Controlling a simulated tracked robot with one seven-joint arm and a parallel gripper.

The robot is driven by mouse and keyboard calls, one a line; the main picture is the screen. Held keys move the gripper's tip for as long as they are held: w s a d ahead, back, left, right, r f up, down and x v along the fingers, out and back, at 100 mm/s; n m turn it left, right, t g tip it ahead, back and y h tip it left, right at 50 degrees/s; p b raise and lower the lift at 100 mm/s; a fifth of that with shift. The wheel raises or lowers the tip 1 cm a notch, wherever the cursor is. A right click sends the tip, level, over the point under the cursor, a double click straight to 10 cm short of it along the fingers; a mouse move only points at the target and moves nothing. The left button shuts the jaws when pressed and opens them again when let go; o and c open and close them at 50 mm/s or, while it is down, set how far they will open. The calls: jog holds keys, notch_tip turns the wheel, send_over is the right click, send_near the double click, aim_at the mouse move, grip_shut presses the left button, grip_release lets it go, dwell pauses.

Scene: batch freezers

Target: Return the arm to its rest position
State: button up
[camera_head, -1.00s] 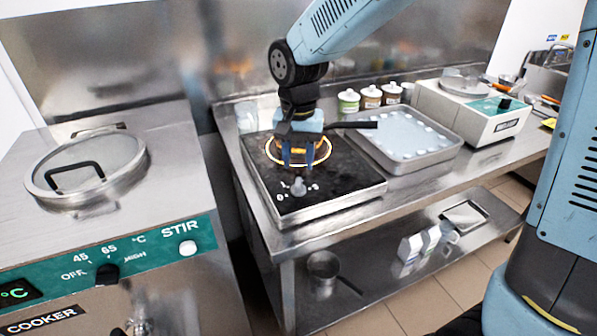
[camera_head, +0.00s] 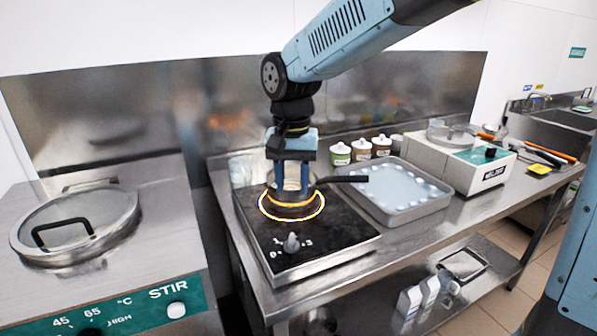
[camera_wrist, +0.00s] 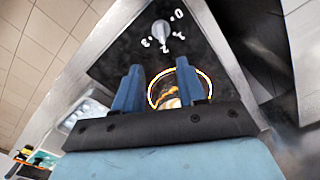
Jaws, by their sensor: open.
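My gripper (camera_head: 290,180) hangs from my blue arm over the black hotplate, with its fingers pointing down. It is open, with a gap between the two blue fingers; they also show in the wrist view (camera_wrist: 158,90). The hotplate (camera_head: 340,246) has a glowing orange ring and a grey knob (camera_head: 291,243) at its front. A pan with a dark handle (camera_head: 343,179) stands at the ring, right behind the fingers. Whether the fingers touch the pan cannot be told.
A metal tray (camera_head: 447,199) with small white pieces lies right of the hotplate. Several lidded jars (camera_head: 361,149) stand behind it. A white machine (camera_head: 487,178) is further right. A cooker with a round lid (camera_head: 75,226) stands at left. Open space is above the bench.

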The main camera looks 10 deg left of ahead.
jog(key=s+d+r+t, duration=0.1)
jog(key=s+d, duration=0.3)
jog(key=d, duration=0.6)
jog(key=s+d+r+t, duration=0.2)
jog(key=s+d, duration=0.1)
jog(key=d, duration=0.7)
jog(key=s+d+r+t, duration=0.2)
jog(key=s+d, duration=0.2)
jog(key=d, duration=0.7)
jog(key=shift+s+r+t, duration=0.2)
jog(key=shift+s+t, duration=0.1)
jog(key=shift+s, duration=0.05)
jog(key=shift+s, duration=0.1)
